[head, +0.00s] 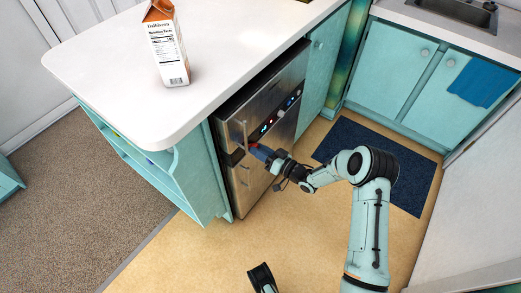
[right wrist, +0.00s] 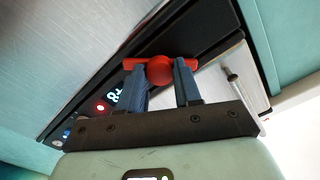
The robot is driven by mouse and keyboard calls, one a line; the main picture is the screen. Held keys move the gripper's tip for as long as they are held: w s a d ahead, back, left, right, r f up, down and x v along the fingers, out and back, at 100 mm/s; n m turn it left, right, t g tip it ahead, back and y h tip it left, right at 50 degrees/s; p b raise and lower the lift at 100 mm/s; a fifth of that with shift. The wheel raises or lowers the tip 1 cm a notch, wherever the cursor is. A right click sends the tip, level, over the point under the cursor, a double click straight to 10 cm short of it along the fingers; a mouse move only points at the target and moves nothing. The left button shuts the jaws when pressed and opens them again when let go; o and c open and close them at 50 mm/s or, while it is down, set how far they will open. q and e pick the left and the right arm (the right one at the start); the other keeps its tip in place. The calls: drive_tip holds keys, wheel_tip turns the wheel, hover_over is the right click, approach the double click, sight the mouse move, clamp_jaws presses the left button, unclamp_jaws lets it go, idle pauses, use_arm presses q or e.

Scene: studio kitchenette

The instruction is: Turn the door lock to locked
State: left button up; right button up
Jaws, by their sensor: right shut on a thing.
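The door lock (right wrist: 160,69) is a red piece with a round hub and a bar reaching out to both sides. It sits on the dark control panel of a steel appliance. In the right wrist view its bar runs roughly level across the picture. My right gripper (right wrist: 161,78) is shut on it, with one blue finger on each side of the hub. In the head view the right gripper (head: 258,152) is at the left end of the panel, and only a little red shows by its fingertips.
The steel appliance (head: 242,183) is built in under a white counter (head: 110,70). A carton (head: 168,45) stands on that counter. A bar handle (head: 243,133) is close to the right gripper. A dark blue mat (head: 402,190) lies on the floor at right.

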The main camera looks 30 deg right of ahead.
use_arm(q)
drive_tip(key=shift+s+d+r+g+p, duration=0.2)
drive_tip(key=shift+s+d+r+p, duration=0.2)
drive_tip(key=shift+s, duration=0.2)
drive_tip(key=shift+s+d+r+g+p, duration=0.2)
drive_tip(key=shift+s+d+r+p, duration=0.1)
drive_tip(key=shift+s+r, duration=0.25)
use_arm(e)
drive_tip(key=shift+m, duration=4.9)
use_arm(q)
drive_tip(key=shift+s, duration=0.1)
use_arm(e)
drive_tip(key=o, duration=1)
drive_tip(key=shift+o, duration=0.2)
drive_tip(key=shift+s, duration=0.1)
use_arm(q)
drive_tip(key=shift+g+h, duration=0.4)
drive_tip(key=shift+g, duration=0.1)
drive_tip(key=s, duration=0.1)
drive_tip(key=s+d+r+p, duration=0.1)
drive_tip(key=s+r+p, duration=0.1)
drive_tip(key=shift+s+d+r, duration=0.1)
drive_tip(key=shift+d+r, duration=0.05)
drive_tip(key=shift+d, duration=0.1)
use_arm(e)
drive_tip(key=v, duration=1.3)
drive_tip(key=shift+s+d, duration=0.1)
drive_tip(key=shift+s, duration=0.05)
